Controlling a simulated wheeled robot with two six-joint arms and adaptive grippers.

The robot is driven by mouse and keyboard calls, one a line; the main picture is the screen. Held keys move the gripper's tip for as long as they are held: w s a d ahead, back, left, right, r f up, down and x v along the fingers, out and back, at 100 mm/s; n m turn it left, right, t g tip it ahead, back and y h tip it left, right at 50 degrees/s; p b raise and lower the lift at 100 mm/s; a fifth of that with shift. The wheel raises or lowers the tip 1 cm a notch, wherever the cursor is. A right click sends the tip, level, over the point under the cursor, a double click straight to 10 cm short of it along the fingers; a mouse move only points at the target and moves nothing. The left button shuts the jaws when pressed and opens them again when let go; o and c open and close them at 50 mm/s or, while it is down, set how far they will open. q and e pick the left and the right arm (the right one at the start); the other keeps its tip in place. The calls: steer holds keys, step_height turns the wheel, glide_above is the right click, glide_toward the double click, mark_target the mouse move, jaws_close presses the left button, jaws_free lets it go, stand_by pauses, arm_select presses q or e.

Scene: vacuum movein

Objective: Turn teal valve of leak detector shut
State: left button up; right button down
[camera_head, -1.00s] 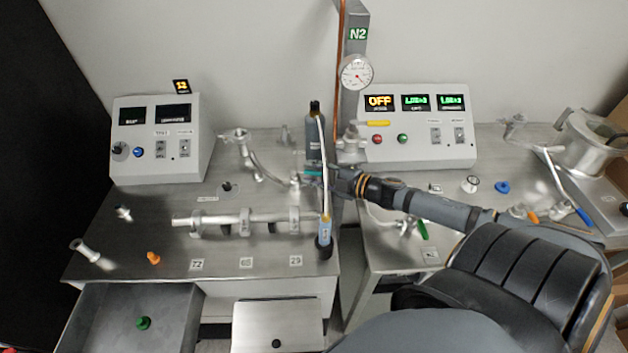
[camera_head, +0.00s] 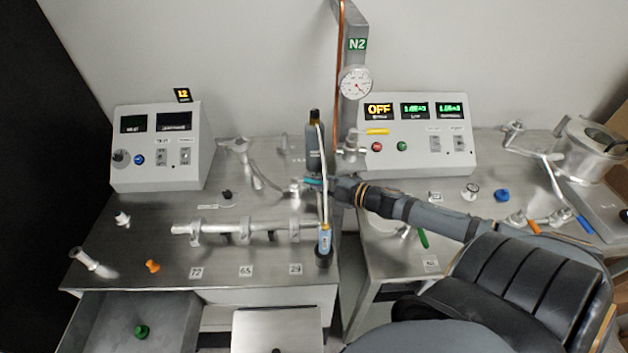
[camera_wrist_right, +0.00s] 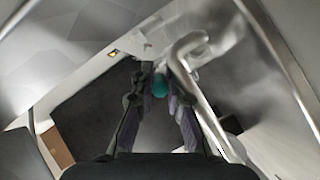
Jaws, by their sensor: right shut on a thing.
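The teal valve handle (camera_head: 313,182) is a short bar beside the metal pipe fittings at the back right of the left bench. My right gripper (camera_head: 332,186) reaches it from the right and is shut on it. In the right wrist view the teal handle (camera_wrist_right: 160,85) shows between the two fingers of my right gripper (camera_wrist_right: 160,78), next to a bent metal pipe. The fingers hide part of the handle, and the valve body is hard to make out. My left gripper is not in view.
A grey console (camera_head: 157,147) stands at the back left, another console (camera_head: 418,137) at the back right. An upright hose and blue-and-yellow wand (camera_head: 325,240) stand close in front of my right gripper. A clamped metal tube (camera_head: 245,228) crosses the left bench. An open drawer (camera_head: 180,318) sticks out below.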

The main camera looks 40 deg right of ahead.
steer(key=h+p, duration=0.1)
steer(key=m+h+p, duration=0.1)
steer(key=a+m+p, duration=0.1)
steer(key=shift+s+r+t+h, duration=0.3)
steer(key=shift+s+t+h, duration=0.05)
steer(key=shift+t+h, duration=0.05)
steer(key=shift+s+a+f+m+h+p, duration=0.1)
steer(key=shift+a+m+h+p, duration=0.05)
steer(key=shift+m+h+p, duration=0.35)
steer(key=shift+s+a+f+m+h, duration=0.2)
steer(key=shift+f+m+h, duration=0.1)
steer(key=shift+m+h, duration=0.25)
steer(key=shift+a+h, duration=0.1)
steer(key=shift+h, duration=0.35)
steer(key=c, duration=1.3)
jaws_free()
steer(key=shift+c, duration=0.2)
steer(key=shift+r, duration=0.1)
